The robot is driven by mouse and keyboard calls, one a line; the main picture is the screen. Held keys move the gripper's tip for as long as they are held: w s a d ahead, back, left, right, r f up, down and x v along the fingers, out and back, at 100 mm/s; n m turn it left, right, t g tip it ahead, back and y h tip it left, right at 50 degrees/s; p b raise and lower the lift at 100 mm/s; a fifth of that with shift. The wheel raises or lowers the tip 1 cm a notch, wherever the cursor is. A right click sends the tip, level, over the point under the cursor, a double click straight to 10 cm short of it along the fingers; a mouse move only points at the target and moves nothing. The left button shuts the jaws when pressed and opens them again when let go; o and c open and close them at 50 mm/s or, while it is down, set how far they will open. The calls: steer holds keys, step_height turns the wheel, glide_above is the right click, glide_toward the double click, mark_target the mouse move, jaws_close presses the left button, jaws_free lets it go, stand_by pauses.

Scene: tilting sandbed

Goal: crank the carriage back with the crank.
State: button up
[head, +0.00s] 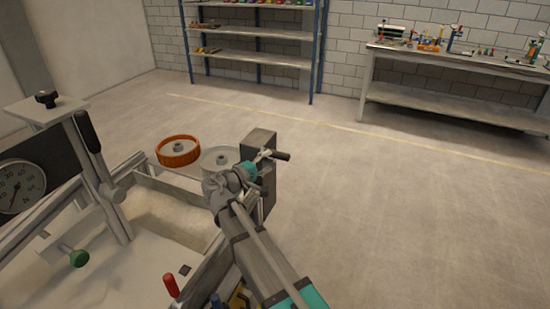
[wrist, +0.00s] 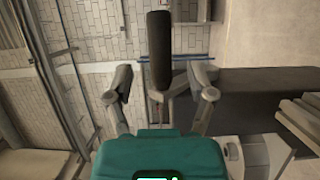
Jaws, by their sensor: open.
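The crank's black grip (head: 282,156) sticks out to the right beside a grey upright block (head: 261,142) at the corner of the sandbed frame. In the wrist view the black grip (wrist: 159,45) stands upright in the picture, in the upper middle between my fingers. My gripper (head: 264,168) is open at the grip; in the wrist view its fingers (wrist: 160,84) lie on either side with a visible gap to each. The crank's arm is mostly hidden behind my gripper. I cannot tell which part is the carriage.
The metal sandbed frame (head: 120,176) fills the left, with a dial gauge (head: 20,187), a green knob (head: 79,258) and a red lever (head: 170,285). Floor to the right is clear.

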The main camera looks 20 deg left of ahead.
steer(key=v, duration=0.6)
steer(key=shift+s, duration=0.25)
steer(key=shift+a, duration=0.1)
